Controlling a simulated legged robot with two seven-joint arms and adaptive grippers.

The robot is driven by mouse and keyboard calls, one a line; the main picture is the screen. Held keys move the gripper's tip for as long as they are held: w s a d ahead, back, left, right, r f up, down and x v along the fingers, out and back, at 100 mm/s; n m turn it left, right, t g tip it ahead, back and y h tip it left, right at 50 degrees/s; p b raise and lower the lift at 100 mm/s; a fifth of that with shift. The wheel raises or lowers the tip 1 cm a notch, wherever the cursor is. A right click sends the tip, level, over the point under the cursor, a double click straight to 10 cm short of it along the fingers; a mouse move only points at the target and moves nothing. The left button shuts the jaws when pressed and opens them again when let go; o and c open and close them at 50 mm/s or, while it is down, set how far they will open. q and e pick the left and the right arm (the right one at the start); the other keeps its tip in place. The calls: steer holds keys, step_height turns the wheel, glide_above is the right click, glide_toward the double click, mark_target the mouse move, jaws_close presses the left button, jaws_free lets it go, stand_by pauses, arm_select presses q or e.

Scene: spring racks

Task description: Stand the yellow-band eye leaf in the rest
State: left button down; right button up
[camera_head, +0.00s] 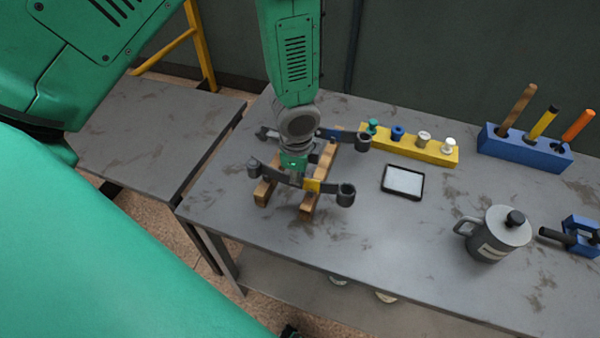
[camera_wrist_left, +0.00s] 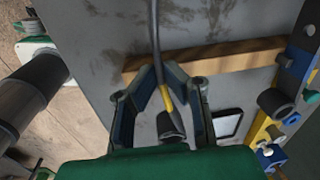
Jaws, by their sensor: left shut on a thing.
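The yellow-band eye leaf (camera_head: 327,187) is a dark flat bar with a round eye at each end. In the head view it lies across the front of two wooden rails (camera_head: 267,191); I cannot tell whether it touches them. My left gripper (camera_head: 296,174) is shut on it near the yellow band. In the left wrist view the fingers (camera_wrist_left: 160,92) close around the leaf (camera_wrist_left: 154,35), seen edge-on. A blue-band leaf (camera_head: 345,135) lies behind, across the rails. I cannot tell which part is the rest. My right gripper is not clearly visible.
A yellow block (camera_head: 405,148) with several pegs and a blue block (camera_head: 525,150) with handled tools stand at the back. A black-rimmed tray (camera_head: 403,182), a grey lidded mug (camera_head: 492,236) and a blue clamp-like fixture (camera_head: 582,236) stand right. The table's front middle is clear.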

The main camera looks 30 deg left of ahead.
arm_select(q)
steer(key=shift+f, duration=0.3)
stand_by(0.5)
steer(key=c, duration=1.6)
jaws_free()
steer(key=shift+o, duration=0.5)
steer(key=o, duration=0.7)
step_height(320, 180, up, 6)
steer(key=p, duration=0.5)
steer(key=shift+f, duration=0.2)
steer(key=shift+r+p, duration=0.8)
steer(key=shift+r, duration=0.4)
